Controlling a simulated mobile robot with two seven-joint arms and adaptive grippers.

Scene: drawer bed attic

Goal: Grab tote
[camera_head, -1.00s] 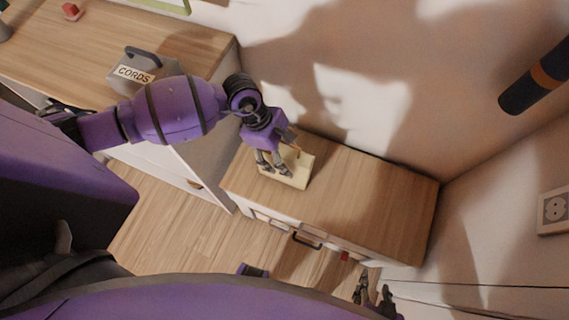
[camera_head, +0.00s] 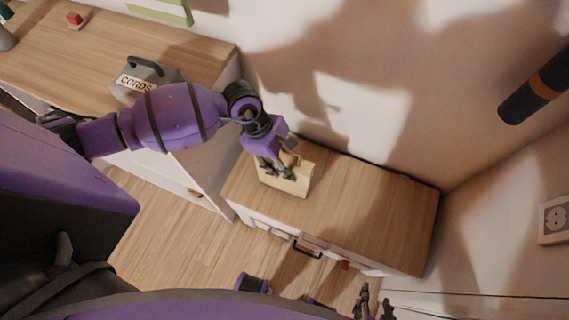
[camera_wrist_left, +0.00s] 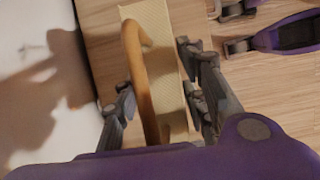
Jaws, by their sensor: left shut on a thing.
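A cream tote (camera_head: 291,185) with a curved wooden handle (camera_wrist_left: 141,85) is at the left end of the low wooden cabinet top. I cannot tell whether it touches the top. My left gripper (camera_head: 276,172) is over it; its fingers (camera_wrist_left: 158,88) straddle the handle and are shut on the tote. The exact contact is hard to see. My right gripper (camera_head: 374,304) is low in the head view, in front of the cabinet, its fingers apart and empty. A grey tote labelled CORDS (camera_head: 143,82) stands on the left cabinet, away from both grippers.
The low cabinet (camera_head: 375,205) has bare top to the right of the cream tote and a dark drawer handle (camera_head: 307,250) on its front. The taller cabinet (camera_head: 60,50) at left carries a small red object (camera_head: 75,20). A wall socket (camera_head: 555,217) is at far right.

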